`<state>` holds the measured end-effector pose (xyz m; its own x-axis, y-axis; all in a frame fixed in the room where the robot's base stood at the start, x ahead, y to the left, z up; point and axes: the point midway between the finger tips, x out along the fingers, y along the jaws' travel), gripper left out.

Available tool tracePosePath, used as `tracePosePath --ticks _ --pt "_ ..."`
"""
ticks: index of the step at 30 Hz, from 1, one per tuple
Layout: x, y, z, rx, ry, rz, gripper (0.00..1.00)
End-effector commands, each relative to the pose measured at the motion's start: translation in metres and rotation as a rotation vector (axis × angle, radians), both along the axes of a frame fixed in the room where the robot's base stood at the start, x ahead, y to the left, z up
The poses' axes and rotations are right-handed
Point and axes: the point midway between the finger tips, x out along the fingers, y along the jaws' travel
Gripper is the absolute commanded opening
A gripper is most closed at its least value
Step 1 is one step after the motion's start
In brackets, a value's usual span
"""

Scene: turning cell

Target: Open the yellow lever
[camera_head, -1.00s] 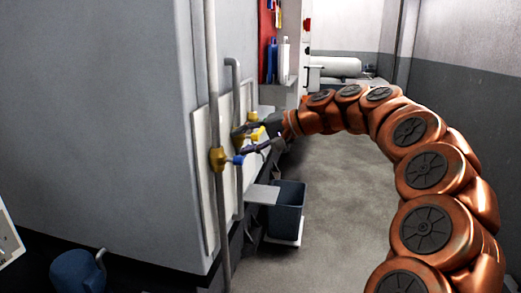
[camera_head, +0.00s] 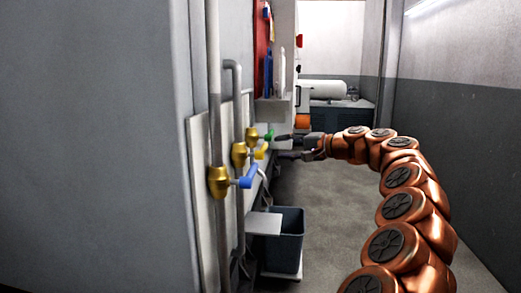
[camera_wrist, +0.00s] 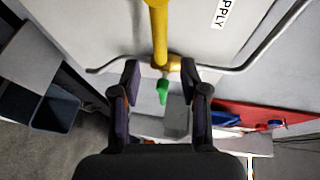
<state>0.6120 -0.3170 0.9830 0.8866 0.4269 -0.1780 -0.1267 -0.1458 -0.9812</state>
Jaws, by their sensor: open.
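Several brass valves are mounted along the wall panel (camera_head: 204,220). The nearest valve (camera_head: 218,182) has a blue lever (camera_head: 247,178). The far valve (camera_head: 251,134) has a green lever (camera_head: 268,136). In the wrist view a yellow bar (camera_wrist: 157,32) runs down from the top to a brass fitting; I cannot tell whether it is the yellow lever. A green lever (camera_wrist: 162,92) shows between the fingers. My gripper (camera_head: 281,146) is open; I see no contact.
Grey pipes (camera_head: 213,80) run up the wall beside the valves. A dark bin (camera_head: 286,237) and a small shelf (camera_head: 262,224) are below. Red board (camera_head: 261,55) and bottles are behind. Floor (camera_head: 335,220) to the right is clear.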

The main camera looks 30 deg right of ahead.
Motion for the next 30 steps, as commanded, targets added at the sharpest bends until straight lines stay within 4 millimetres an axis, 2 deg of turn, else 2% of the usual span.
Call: tracePosePath --ticks 6,12,25,30 --pt "0.033 0.021 -0.010 0.000 0.005 0.011 0.44" --pt "0.053 0.031 -0.013 -0.001 0.004 0.013 0.44" --pt "0.059 0.033 -0.012 0.000 0.002 0.009 0.44" --pt "0.059 0.033 -0.012 0.000 0.002 0.008 0.27"
